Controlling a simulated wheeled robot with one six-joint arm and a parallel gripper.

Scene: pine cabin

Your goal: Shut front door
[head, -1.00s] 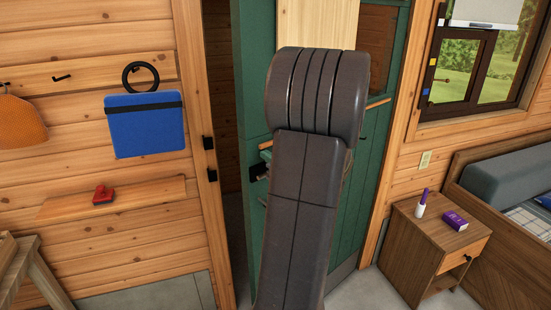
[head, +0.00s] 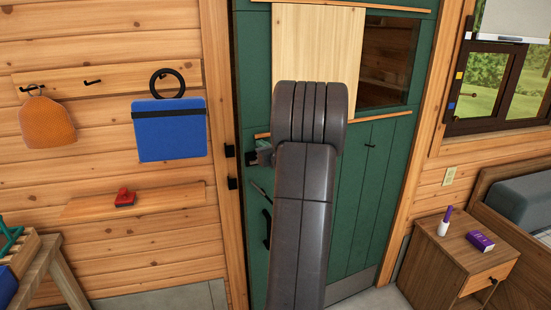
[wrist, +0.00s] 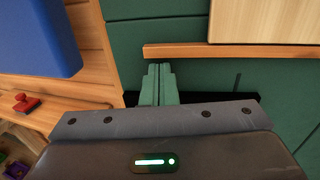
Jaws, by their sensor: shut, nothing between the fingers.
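The green front door (head: 380,165) fills the middle of the head view, with a pale wood panel, a window and wooden ledges on it. It sits nearly flush in its frame. A thin dark strip shows along its left edge; I cannot tell whether it is fully closed. A black handle (head: 267,228) is low on its left side. My gripper (head: 262,150) is at the door's left edge, partly hidden behind my arm. In the wrist view its green fingers (wrist: 158,82) are together and empty, in front of the green door; contact is unclear.
A blue case (head: 170,130) and an orange item (head: 46,122) hang on the left wall above a shelf (head: 140,203) with a red object (head: 125,197). A nightstand (head: 440,265) and a bed (head: 520,205) stand right.

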